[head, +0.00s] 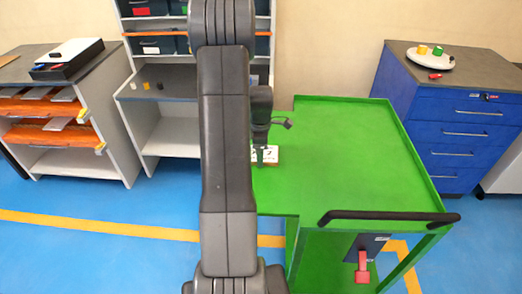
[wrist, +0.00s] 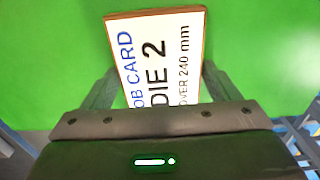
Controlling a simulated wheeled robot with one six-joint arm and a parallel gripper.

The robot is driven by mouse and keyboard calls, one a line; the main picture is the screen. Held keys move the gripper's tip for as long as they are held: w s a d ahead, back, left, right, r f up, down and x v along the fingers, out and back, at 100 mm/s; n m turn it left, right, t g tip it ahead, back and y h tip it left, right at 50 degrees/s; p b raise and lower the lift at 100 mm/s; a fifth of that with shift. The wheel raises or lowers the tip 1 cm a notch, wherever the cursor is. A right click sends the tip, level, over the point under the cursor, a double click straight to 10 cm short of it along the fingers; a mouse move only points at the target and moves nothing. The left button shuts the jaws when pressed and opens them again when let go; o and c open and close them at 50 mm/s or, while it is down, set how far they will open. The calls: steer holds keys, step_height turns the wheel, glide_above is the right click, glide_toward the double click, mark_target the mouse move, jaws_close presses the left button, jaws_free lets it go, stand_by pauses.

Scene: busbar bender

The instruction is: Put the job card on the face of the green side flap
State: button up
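The job card (head: 270,154) is a white card with dark lettering and a thin brown edge, near the left part of the green cart's top (head: 345,150). My gripper (head: 262,160) points down at it, and my arm hides part of this area. In the wrist view the job card (wrist: 158,60) reads "DIE 2" and lies between my two fingers, one along each long edge. Whether the fingers press on it or stand just clear cannot be told. A green upright face (head: 325,262) shows below the cart's top; I cannot tell if it is the side flap.
A black handle (head: 390,216) runs along the cart's near edge. Below it are a dark plate (head: 372,246) and a red part (head: 362,267). A blue drawer cabinet (head: 465,135) stands right, shelving (head: 165,110) behind left. The cart top right of my gripper is clear.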

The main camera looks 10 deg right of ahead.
steer(key=shift+o, duration=1.4)
steer(key=shift+r, duration=0.1)
step_height(320, 180, up, 12)
step_height(320, 180, down, 12)
steer(key=shift+f, duration=0.15)
steer(key=shift+r, duration=2)
